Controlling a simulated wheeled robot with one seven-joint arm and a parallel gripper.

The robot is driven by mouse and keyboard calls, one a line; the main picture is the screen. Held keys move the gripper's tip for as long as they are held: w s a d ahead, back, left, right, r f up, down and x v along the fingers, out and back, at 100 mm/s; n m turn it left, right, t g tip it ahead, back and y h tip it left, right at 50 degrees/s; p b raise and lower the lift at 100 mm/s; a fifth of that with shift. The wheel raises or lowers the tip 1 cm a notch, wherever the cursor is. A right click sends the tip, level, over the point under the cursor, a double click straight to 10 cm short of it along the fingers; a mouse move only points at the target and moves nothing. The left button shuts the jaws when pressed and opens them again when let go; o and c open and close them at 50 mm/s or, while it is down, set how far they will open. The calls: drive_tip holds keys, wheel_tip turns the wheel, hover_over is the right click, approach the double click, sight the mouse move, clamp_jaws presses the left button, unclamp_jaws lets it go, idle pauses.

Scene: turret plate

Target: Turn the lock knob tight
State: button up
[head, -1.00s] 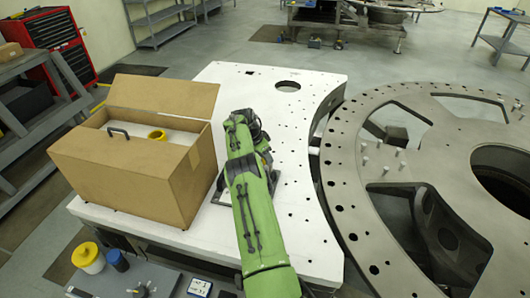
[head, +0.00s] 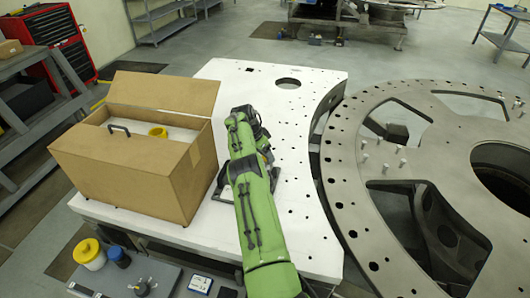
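My green arm reaches from the bottom of the head view over the white plate (head: 215,85). Dark parts at its far end (head: 264,140) stand low over the middle of the plate. My gripper's fingers are hidden behind the arm, so I cannot see whether they are open or shut. A small flat metal piece (head: 224,190) shows on the plate just left of the arm. I cannot make out the lock knob; the arm covers the area around that piece.
An open cardboard box (head: 125,170) stands left of the arm. A large grey ring plate (head: 345,205) with holes and pegs lies to the right. A yellow-lidded jar (head: 90,254) and a blue-lidded jar (head: 118,256) stand on a lower surface at front left. The plate's back is largely clear.

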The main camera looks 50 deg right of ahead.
drive_tip(key=p+v, duration=0.1)
drive_tip(key=v, duration=1.4)
drive_tip(key=shift+a+r+p, duration=0.15)
drive_tip(key=shift+r+p, duration=0.25)
